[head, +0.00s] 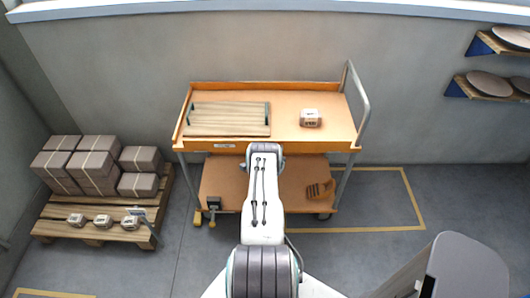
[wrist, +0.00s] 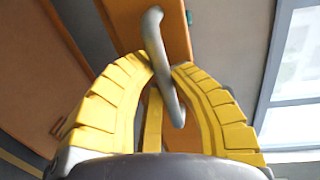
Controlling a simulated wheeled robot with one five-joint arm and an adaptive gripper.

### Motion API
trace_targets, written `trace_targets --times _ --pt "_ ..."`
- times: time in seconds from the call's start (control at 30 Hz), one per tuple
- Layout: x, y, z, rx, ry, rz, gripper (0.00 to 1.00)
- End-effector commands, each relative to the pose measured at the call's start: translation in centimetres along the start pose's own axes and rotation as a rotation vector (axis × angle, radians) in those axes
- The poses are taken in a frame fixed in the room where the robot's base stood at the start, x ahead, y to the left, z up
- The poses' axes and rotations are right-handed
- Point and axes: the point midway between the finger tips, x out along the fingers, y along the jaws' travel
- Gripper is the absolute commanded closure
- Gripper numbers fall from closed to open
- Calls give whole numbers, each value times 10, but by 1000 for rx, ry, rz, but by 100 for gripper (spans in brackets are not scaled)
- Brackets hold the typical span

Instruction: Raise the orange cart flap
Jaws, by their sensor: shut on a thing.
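The orange cart (head: 300,145) stands against the wall in the head view, with an orange top and a lower shelf. My arm reaches to the middle of its front edge and hides my gripper there. In the wrist view my gripper (wrist: 163,68) has its yellow fingers closed around a grey bar-like handle (wrist: 157,35). The handle passes between the fingertips and overlaps an orange panel (wrist: 125,15) behind it. Whether this panel is the flap, and its exact angle, I cannot tell. Another orange surface (wrist: 35,70) lies at the left.
A wooden slatted tray (head: 228,118) and a small box (head: 310,118) rest on the cart top. A brown item (head: 321,189) lies on the lower shelf. A pallet (head: 85,234) with stacked boxes stands left. Wall shelves (head: 500,45) hold plates at right.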

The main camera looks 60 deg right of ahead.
Motion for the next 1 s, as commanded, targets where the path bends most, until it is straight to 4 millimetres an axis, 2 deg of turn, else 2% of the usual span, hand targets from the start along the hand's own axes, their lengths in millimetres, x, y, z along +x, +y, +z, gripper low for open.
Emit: trace_targets --times 0.23,0.67,0.7,1.0 --pt "0 0 0 0 0 59 100" --pt "0 0 0 0 0 67 100" --pt "0 0 0 0 0 66 81" --pt "0 -1 0 0 0 65 54"
